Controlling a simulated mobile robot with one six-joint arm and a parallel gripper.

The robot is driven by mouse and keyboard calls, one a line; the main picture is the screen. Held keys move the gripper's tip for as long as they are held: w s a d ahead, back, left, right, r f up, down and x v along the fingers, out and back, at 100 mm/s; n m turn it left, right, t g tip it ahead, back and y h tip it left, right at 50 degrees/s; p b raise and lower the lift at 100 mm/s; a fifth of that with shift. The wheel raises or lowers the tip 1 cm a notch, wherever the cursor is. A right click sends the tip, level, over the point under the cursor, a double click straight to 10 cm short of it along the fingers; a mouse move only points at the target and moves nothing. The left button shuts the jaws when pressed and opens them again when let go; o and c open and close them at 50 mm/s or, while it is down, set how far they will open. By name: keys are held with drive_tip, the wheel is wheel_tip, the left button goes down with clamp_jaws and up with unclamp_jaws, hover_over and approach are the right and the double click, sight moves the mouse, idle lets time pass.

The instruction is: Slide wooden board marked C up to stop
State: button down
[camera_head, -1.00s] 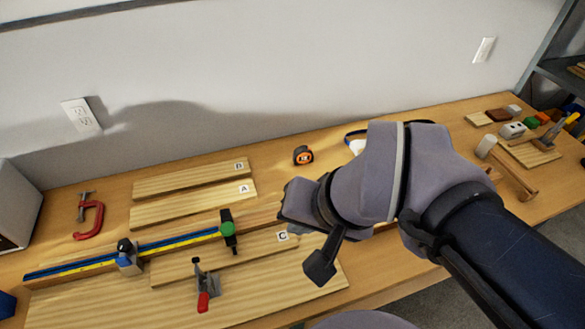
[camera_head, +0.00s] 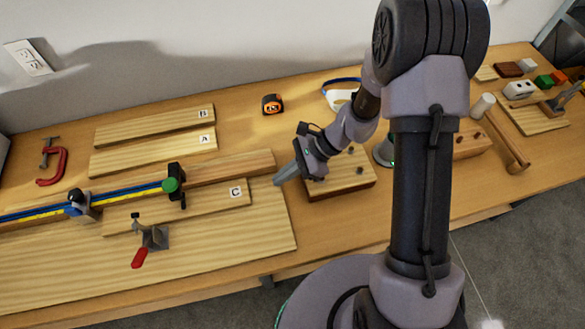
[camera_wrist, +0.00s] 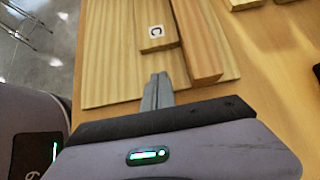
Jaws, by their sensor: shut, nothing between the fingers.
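The wooden board marked C (camera_head: 205,208) lies flat on the base board, alongside the wooden fence (camera_head: 235,168), its label near its right end. The wrist view also shows the end of board C (camera_wrist: 150,14). A green-knobbed stop (camera_head: 174,187) on the fence stands near the board's middle. A second stop (camera_head: 78,204), blue and grey, sits farther left along the ruler. My gripper (camera_head: 280,179) is shut and empty, to the right of the board's labelled end and apart from it. In the wrist view its tips (camera_wrist: 160,78) point toward that end.
A red-handled toggle clamp (camera_head: 150,240) stands at the front of board C. Boards A (camera_head: 150,155) and B (camera_head: 155,127) lie behind the fence. A wooden block with holes (camera_head: 342,180) sits close right of my gripper. A mallet (camera_head: 505,140) lies farther right.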

sight(244, 193)
drive_tip(key=b+x, duration=0.1)
drive_tip(key=x, duration=0.3)
drive_tip(key=shift+s+f, duration=0.1)
drive_tip(key=shift+f, duration=0.1)
drive_tip(key=shift+s+a+r+b, duration=0.15)
drive_tip(key=shift+a+b, duration=0.1)
drive_tip(key=shift+a, duration=0.35)
drive_tip(key=shift+s+a+r+b, duration=0.1)
drive_tip(key=shift+a+b, duration=0.15)
drive_tip(key=shift+a, duration=0.35)
drive_tip(key=shift+s+a+r, duration=0.1)
drive_tip(key=shift+a, duration=0.4)
drive_tip(key=a, duration=0.1)
drive_tip(key=a+b, duration=0.1)
drive_tip(key=shift+s+a, duration=0.35)
drive_tip(key=shift+s, duration=0.05)
